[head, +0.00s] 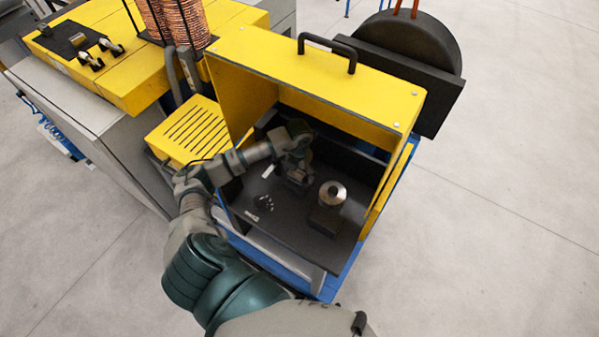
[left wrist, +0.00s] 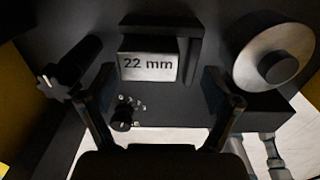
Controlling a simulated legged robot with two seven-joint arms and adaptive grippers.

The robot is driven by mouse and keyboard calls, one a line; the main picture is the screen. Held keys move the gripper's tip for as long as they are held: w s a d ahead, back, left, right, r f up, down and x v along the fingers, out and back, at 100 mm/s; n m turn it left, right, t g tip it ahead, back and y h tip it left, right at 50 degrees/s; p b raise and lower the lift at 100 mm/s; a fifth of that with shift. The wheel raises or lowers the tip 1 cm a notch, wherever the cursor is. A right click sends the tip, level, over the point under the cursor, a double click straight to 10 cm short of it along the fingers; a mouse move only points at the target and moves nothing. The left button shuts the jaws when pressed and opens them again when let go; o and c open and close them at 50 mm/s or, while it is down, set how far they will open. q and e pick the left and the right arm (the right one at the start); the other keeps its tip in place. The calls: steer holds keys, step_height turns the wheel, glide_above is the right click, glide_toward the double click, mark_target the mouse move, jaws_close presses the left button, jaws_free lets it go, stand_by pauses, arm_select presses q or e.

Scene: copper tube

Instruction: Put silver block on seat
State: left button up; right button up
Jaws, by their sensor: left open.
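The silver block (left wrist: 148,67), marked "22 mm", shows in the left wrist view. A black angled bracket (left wrist: 190,45) borders its top and right sides; I cannot tell whether this is the seat or whether the block rests in it. My left gripper (left wrist: 158,88) is open, with one finger to each side of the block's near edge and nothing between the fingertips. In the head view my left gripper (head: 297,178) is inside the yellow housing, above the dark floor. It hides the block there. My right gripper is not in view.
A round silver disc (head: 332,193) stands right of my gripper on a dark base (head: 326,220). Small screws (left wrist: 128,112) sit nearer. The yellow housing (head: 310,65) encloses the space above and behind.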

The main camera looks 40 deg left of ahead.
mark_target(297, 173)
arm_select(q)
steer(key=r+p, duration=0.1)
steer(key=r, duration=0.1)
steer(key=r+p, duration=0.2)
steer(key=r, duration=0.1)
steer(key=a+r+p, duration=0.1)
steer(key=r, duration=0.1)
steer(key=shift+r+p, duration=0.3)
steer(key=shift+p, duration=0.1)
steer(key=r, duration=0.4)
steer(key=shift+d+b, duration=0.3)
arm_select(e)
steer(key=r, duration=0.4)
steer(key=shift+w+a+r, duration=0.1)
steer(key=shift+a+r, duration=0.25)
arm_select(q)
steer(key=shift+a+f, duration=0.1)
